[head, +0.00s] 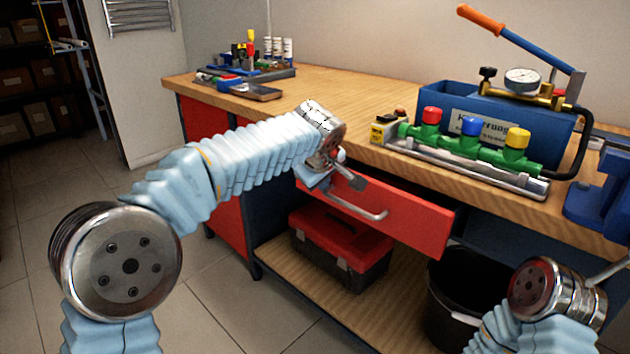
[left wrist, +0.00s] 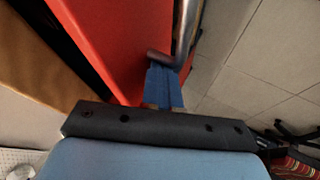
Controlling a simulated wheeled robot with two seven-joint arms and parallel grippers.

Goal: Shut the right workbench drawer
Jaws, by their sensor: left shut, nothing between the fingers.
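The right workbench drawer has a red front (head: 420,222) with a grey bar handle (head: 375,215). Its front stands a little out from under the wooden bench top, so the drawer looks partly open. My left gripper (head: 350,183) is at the left part of the drawer front, by the handle. In the left wrist view its blue fingers (left wrist: 163,88) are together, with nothing between them, close to the handle's end (left wrist: 158,58) and the red front (left wrist: 110,45). I cannot tell whether they touch. My right arm shows at the lower right, but its gripper is out of view.
The wooden bench top (head: 340,95) carries a green valve manifold (head: 460,148), a blue pump tank (head: 545,130) and a blue vise (head: 600,195). Below are a red toolbox (head: 340,245) and a black bin (head: 460,290). Tiled floor (head: 225,300) is open at left.

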